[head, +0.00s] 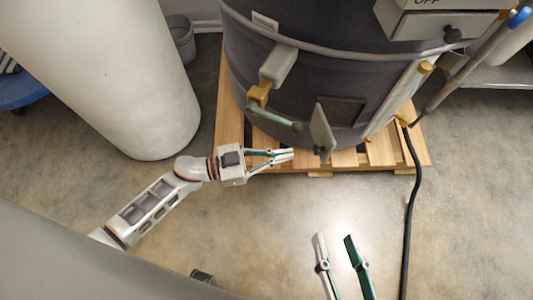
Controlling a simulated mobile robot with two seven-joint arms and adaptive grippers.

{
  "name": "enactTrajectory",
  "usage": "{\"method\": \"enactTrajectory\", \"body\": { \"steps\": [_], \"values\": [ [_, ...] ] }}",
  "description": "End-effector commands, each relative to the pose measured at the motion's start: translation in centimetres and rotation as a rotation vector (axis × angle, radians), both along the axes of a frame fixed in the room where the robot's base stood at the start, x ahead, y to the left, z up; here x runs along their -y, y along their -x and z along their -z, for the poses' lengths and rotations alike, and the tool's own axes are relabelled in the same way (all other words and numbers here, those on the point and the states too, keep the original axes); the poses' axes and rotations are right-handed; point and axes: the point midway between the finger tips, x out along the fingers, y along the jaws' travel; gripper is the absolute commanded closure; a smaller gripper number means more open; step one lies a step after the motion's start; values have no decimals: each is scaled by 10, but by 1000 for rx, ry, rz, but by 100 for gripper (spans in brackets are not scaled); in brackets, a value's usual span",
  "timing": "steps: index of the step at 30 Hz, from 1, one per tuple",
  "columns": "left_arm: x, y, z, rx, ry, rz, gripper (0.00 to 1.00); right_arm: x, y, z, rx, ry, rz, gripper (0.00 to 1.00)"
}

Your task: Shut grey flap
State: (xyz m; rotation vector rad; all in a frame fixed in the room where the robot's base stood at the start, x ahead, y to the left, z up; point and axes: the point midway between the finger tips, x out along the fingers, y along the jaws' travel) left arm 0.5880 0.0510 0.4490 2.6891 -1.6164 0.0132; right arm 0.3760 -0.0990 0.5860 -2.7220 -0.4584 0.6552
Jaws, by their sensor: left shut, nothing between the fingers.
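The grey flap (322,132) stands swung out from the dark hopper (290,75), seen nearly edge-on, with a small dark knob at its lower end. The dark rectangular opening (346,109) shows uncovered to its right. My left gripper (291,155) is shut and empty, with its tips a little to the left of the flap's lower end. They look apart from it, though depth is hard to judge. My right gripper (334,237) is at the bottom of the view, its two fingers spread apart with bare floor between them.
The hopper stands on a wooden pallet (382,156). A spout with a yellow part (259,93) and a green-grey handle sticks out left of the flap. A black cable (411,210) runs down the floor on the right. A large pale cylinder (120,75) stands at left.

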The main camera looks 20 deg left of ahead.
Motion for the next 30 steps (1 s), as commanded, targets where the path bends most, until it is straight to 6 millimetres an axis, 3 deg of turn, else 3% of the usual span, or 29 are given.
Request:
{"method": "enactTrajectory", "body": {
  "steps": [3,10,30],
  "values": [
    [19,-8,4,-5,3,0,100,-5,4,6,-23,-45,16,60],
    [41,-20,2,-4,1,0,100,-13,6,5,-40,-124,46,60],
    [45,-23,-1,-1,-1,-4,100,-15,4,1,-34,-138,51,60]
  ]
}}
